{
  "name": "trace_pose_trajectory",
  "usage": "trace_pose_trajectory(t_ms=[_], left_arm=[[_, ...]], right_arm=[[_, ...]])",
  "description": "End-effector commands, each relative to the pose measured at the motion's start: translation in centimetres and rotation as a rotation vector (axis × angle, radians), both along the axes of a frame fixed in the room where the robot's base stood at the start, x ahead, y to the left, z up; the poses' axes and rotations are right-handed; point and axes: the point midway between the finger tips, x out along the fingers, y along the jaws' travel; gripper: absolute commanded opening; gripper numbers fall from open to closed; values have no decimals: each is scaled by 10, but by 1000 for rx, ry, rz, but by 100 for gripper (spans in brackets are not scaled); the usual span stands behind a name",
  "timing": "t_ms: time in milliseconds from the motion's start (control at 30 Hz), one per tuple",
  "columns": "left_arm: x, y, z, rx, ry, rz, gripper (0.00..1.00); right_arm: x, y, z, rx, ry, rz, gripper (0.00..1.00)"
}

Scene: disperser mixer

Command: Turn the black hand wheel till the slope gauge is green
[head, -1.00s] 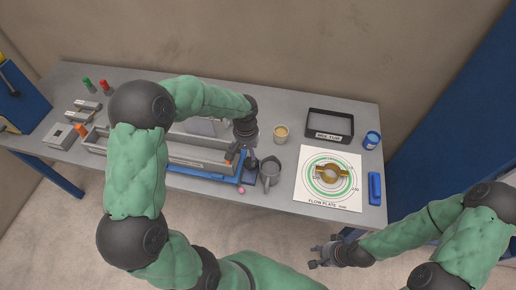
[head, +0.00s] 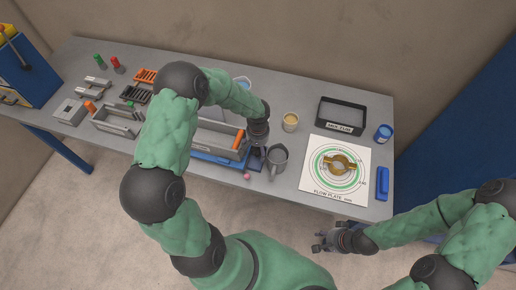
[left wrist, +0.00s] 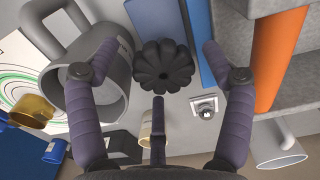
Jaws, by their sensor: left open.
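The black hand wheel (left wrist: 163,67), with a lobed rim, shows in the left wrist view. My left gripper (left wrist: 161,47) is open, with one finger on each side of the wheel and gaps between them. In the head view my left gripper (head: 257,157) points down just left of a grey jug and largely hides the wheel. My right gripper (head: 331,242) is in front of the table, away from the wheel; its jaws are too small to read. I cannot make out the slope gauge or its colour for certain.
The grey jug (head: 278,159) stands close beside my left gripper and shows in the left wrist view (left wrist: 98,75). A grey trough with an orange bar (head: 239,140) lies to its left.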

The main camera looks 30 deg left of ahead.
Motion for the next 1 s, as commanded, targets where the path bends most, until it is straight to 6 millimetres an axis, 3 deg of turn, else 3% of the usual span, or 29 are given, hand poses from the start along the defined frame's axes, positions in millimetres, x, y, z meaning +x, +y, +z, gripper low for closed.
trace_pose_trajectory(t_ms=[333,367,533,1000], left_arm=[[0,0,-4,0,0,0,81],[0,0,-4,0,0,0,76],[-1,0,-4,0,3,-1,28],[-7,-2,-8,-3,17,-36,26]], right_arm=[[0,0,0,0,0,0,40],[0,0,0,0,0,0,40],[0,0,0,0,0,0,40],[0,0,-1,0,0,0,40]])
